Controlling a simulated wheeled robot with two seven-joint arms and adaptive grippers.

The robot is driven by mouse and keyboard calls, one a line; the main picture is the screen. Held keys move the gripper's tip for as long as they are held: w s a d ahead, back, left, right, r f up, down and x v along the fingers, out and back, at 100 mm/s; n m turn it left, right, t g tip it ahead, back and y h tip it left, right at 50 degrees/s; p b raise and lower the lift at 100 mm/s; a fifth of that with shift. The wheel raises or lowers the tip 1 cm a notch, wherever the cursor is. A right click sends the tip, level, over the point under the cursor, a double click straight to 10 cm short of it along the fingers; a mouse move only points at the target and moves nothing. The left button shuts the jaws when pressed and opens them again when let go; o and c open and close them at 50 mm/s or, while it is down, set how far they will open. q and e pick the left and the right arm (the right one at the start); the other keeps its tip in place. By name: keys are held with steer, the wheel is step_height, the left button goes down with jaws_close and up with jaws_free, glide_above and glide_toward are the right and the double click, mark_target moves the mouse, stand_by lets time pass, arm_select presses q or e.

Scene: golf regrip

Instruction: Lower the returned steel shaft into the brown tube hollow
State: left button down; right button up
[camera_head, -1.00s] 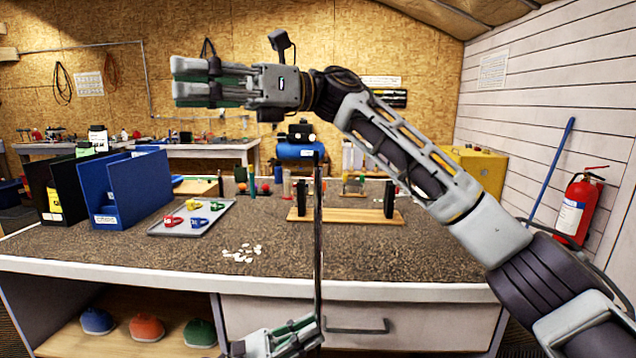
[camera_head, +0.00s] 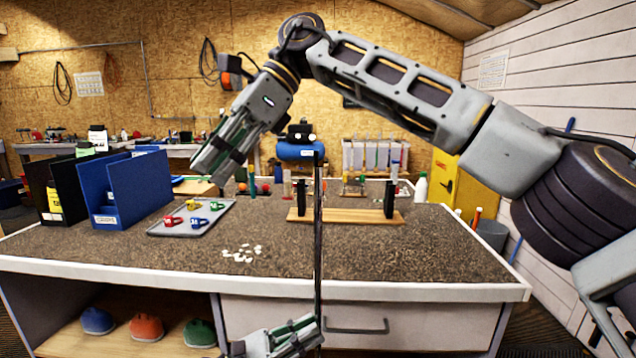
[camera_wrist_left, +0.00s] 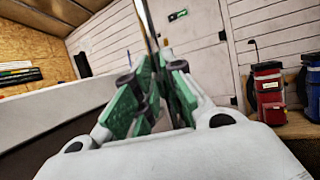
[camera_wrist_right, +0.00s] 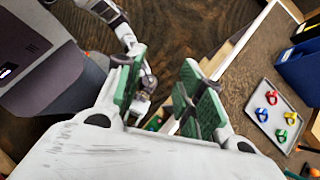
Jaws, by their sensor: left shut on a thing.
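The steel shaft (camera_head: 318,240) is a thin dark upright rod in the head view, in front of the table and overlapping its edge in the picture. My left gripper (camera_head: 312,332) is shut around its lower part; the shaft also shows rising between the pads in the left wrist view (camera_wrist_left: 148,28). My right gripper (camera_head: 208,168) hangs high at the left of the shaft, pointing down-left. Its pads stand apart and empty in the right wrist view (camera_wrist_right: 160,95). A small tan upright piece (camera_head: 287,184) stands at the table's back; I cannot tell whether it is the brown tube.
A wooden stand (camera_head: 345,217) with two black uprights sits behind the shaft. A grey tray (camera_head: 180,229) of coloured clips and blue binders (camera_head: 135,190) stand at the left. White scraps (camera_head: 241,254) lie near the front. The table's right front is clear.

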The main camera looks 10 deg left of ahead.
steer(key=w+d+t+h, duration=0.3)
steer(key=d, duration=0.3)
step_height(320, 180, up, 5)
steer(key=m+t+h, duration=0.2)
steer(key=h, duration=0.2)
glide_above(318, 167)
steer(key=shift+w+f, duration=0.1)
steer(key=shift+w, duration=0.05)
steer(key=shift+f, duration=0.15)
step_height(318, 167, down, 12)
stand_by(1.1)
jaws_close()
arm_select(q)
steer(key=c, duration=1.4)
jaws_free()
